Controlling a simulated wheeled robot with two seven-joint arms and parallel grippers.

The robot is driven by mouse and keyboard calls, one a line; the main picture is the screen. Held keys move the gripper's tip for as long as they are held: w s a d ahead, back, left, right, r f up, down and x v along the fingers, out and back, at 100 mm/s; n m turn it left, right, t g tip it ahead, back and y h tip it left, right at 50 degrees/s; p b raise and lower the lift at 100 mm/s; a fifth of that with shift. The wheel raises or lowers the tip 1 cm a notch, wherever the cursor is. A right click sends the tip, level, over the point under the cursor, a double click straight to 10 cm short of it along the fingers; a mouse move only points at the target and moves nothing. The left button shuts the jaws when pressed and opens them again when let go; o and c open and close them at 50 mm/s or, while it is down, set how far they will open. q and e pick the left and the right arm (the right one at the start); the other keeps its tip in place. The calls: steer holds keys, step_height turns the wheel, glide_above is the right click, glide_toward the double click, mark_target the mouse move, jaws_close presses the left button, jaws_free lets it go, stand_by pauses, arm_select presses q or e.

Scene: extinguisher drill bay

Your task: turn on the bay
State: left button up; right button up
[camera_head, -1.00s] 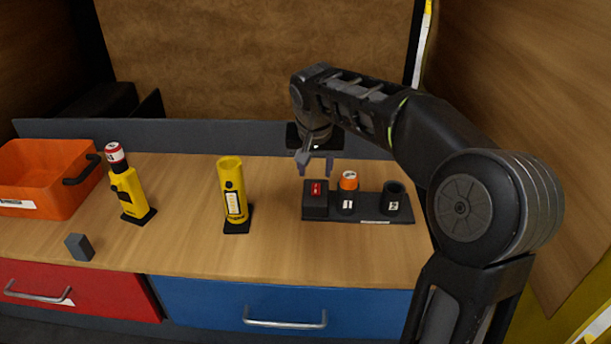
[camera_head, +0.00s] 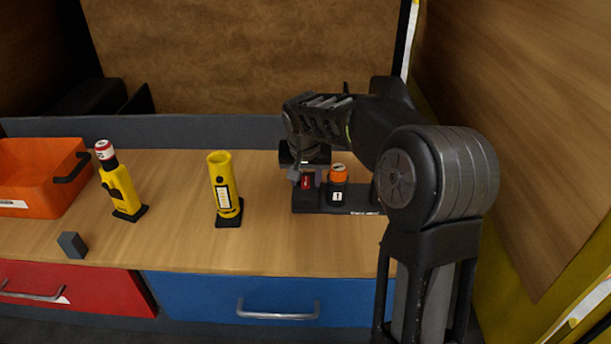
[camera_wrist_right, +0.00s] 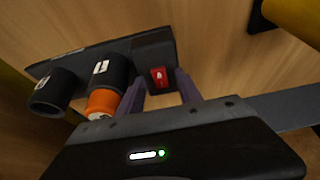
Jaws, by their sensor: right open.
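The bay is a dark base (camera_head: 358,207) on the wooden bench, with a red switch (camera_head: 307,181) on a black block at its left end. The switch also shows in the right wrist view (camera_wrist_right: 159,76). My right gripper (camera_head: 307,178) is over the switch block, pointing down. In the right wrist view its open fingers (camera_wrist_right: 161,90) stand either side of the red switch, with nothing held. Whether they touch the block, I cannot tell. An orange-topped cylinder (camera_head: 338,173) sits in the bay's first holder (camera_head: 337,194). My arm hides most of the second holder in the head view; it shows empty-looking in the wrist view (camera_wrist_right: 50,92).
A yellow torch-like body (camera_head: 222,185) stands left of the bay. Another yellow one (camera_head: 120,190) with a red-and-white top stands further left. An orange bin (camera_head: 40,180) and a small grey block (camera_head: 72,245) are at the left. Blue (camera_head: 200,293) and red drawers sit below.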

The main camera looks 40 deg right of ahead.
steer(key=shift+c, duration=0.4)
jaws_close()
